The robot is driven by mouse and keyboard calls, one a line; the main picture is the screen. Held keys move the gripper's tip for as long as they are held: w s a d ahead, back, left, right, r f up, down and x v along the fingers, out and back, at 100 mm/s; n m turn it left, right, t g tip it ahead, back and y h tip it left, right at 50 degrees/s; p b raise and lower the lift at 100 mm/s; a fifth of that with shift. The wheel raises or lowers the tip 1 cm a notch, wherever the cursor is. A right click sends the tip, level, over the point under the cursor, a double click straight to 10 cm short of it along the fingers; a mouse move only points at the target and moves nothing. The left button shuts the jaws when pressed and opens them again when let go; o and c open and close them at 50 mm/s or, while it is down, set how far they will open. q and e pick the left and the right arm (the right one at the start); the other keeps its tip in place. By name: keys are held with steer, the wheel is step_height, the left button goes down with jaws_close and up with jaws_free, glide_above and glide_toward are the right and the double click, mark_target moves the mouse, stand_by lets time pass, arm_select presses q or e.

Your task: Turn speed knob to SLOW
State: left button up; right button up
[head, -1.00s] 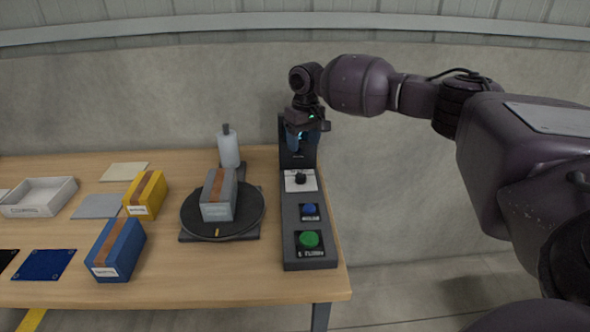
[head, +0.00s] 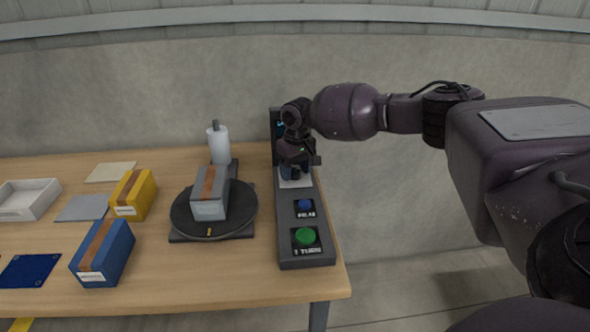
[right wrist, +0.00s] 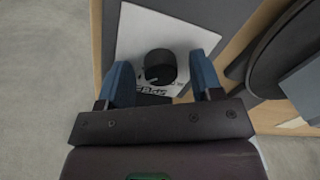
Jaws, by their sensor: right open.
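The speed knob (right wrist: 160,68) is a small black dial with a pale pointer mark, on a white labelled plate (right wrist: 140,35). In the right wrist view it lies between the two blue fingertips of my right gripper (right wrist: 162,82), which are open with a gap on both sides. In the head view my right gripper (head: 292,172) points down over the white plate (head: 296,183) of the dark control panel (head: 287,240) and hides the knob. The label's words are partly covered. My left gripper is not in view.
A blue button (head: 305,204) and a green button (head: 306,237) are on the panel nearer the front. Left of it, a grey box (head: 210,205) sits on a black turntable (head: 183,222). A white bottle (head: 219,147) stands behind. Yellow (head: 134,195) and blue (head: 103,253) boxes stand further left.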

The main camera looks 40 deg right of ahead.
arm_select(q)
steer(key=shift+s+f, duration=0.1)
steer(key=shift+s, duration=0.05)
arm_select(e)
steer(key=shift+c, duration=0.4)
steer(key=c, duration=0.8)
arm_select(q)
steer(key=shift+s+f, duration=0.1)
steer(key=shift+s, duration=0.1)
arm_select(e)
steer(key=shift+c, duration=0.2)
